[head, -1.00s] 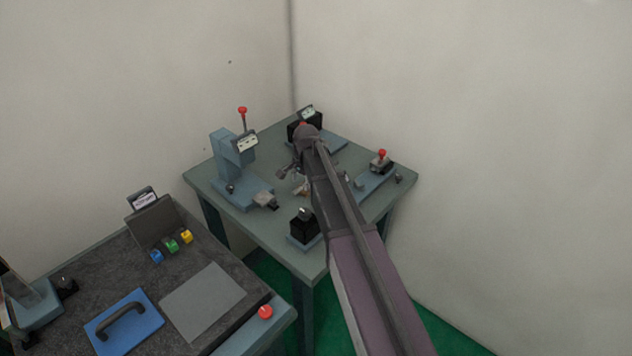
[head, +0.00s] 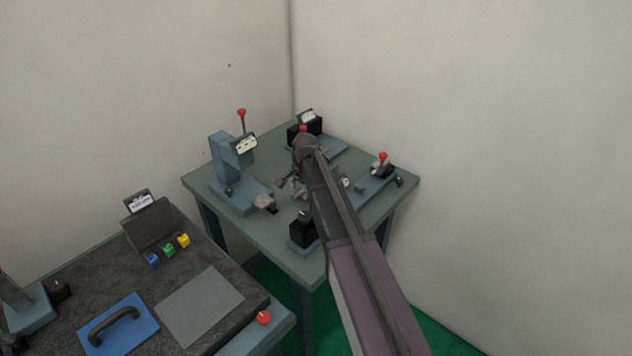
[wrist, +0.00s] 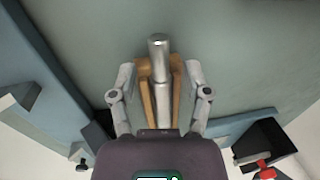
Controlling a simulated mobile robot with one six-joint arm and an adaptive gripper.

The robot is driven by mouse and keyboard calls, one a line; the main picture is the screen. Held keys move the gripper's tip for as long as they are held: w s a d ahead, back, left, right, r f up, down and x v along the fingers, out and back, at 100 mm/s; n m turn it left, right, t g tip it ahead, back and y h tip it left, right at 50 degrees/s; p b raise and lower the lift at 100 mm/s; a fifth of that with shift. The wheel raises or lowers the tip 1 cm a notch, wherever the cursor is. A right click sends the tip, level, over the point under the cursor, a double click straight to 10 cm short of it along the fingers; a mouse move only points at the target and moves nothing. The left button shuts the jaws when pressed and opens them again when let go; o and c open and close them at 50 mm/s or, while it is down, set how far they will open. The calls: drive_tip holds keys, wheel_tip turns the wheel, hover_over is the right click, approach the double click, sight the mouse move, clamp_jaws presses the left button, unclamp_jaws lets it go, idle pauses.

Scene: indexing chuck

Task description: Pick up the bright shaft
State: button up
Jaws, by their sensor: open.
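The bright shaft (wrist: 159,63) is a shiny silver cylinder in the wrist view, lying lengthwise between the two fingers of my gripper (wrist: 160,78). The grey fingers stand apart on its left and right, and the gripper is open. Tan strips flank the shaft on both sides; I cannot tell whether they belong to the fingers or to a holder. The lower end of the shaft is hidden by my gripper body. In the head view my gripper (head: 298,186) is low over the middle of the green-grey table (head: 255,226), and my arm hides the shaft.
A blue-grey press (head: 229,158) with a red-knobbed lever stands left of my gripper. A black device (head: 316,127) is at the back, a red-knobbed fixture (head: 381,166) at the right, a black block (head: 303,231) in front. A dark-topped bench (head: 95,268) is lower left.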

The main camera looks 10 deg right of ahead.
clamp_jaws()
drive_tip(key=shift+r, duration=0.2)
wheel_tip(320, 180, up, 10)
drive_tip(key=p, duration=1)
drive_tip(key=shift+f, duration=0.2)
idle(0.8)
